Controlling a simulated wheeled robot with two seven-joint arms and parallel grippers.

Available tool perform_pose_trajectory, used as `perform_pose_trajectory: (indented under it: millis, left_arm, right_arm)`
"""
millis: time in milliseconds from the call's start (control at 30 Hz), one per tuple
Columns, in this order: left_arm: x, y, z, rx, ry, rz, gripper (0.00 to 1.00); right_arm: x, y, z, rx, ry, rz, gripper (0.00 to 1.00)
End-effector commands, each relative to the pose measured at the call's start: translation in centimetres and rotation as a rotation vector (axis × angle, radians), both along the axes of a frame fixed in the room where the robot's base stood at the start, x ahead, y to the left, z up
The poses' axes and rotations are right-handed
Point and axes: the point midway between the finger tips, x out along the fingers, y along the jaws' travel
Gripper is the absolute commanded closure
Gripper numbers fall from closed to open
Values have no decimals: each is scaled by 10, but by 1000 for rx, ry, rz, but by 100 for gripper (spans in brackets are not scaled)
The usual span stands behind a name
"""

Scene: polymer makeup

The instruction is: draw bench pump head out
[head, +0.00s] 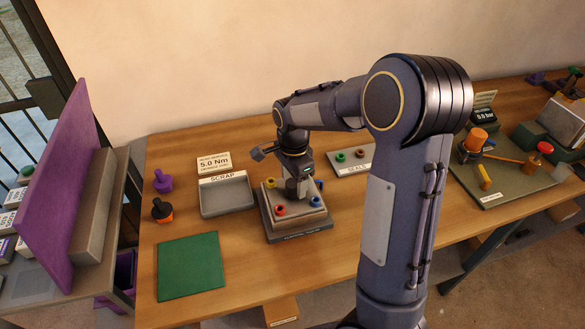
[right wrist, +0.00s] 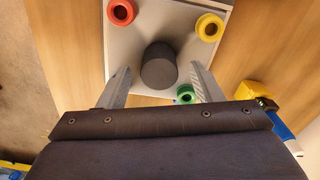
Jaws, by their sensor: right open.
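The bench pump is a pale block on a dark base (head: 300,235) on the workbench, with coloured rings around its top. In the right wrist view a dark grey round cylinder, which looks like the pump head (right wrist: 159,62), stands up from the middle of the pale plate (right wrist: 137,20). My right gripper (head: 297,188) points down over the block. Its open fingers, also in the right wrist view (right wrist: 162,72), stand on either side of the cylinder with a gap at each side. My left gripper is not in view.
A grey scrap tray (head: 227,196) lies left of the pump and a seals tray (head: 350,162) behind right. A green mat (head: 191,266) at front left is empty.

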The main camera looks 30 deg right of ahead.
Motion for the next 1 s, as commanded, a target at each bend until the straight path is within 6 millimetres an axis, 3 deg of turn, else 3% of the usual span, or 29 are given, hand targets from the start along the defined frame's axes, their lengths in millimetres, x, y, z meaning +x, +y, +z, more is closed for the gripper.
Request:
perform_pose_trajectory:
  millis: [133,433,867,1000]
  left_arm:
    - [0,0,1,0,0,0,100]
    - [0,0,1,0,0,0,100]
    - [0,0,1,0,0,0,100]
    - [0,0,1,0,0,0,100]
  right_arm:
    - [0,0,-10,1,0,1,41]
    - [0,0,-12,1,-1,1,42]
    - [0,0,-12,1,-1,1,98]
    - [0,0,-11,1,-4,1,100]
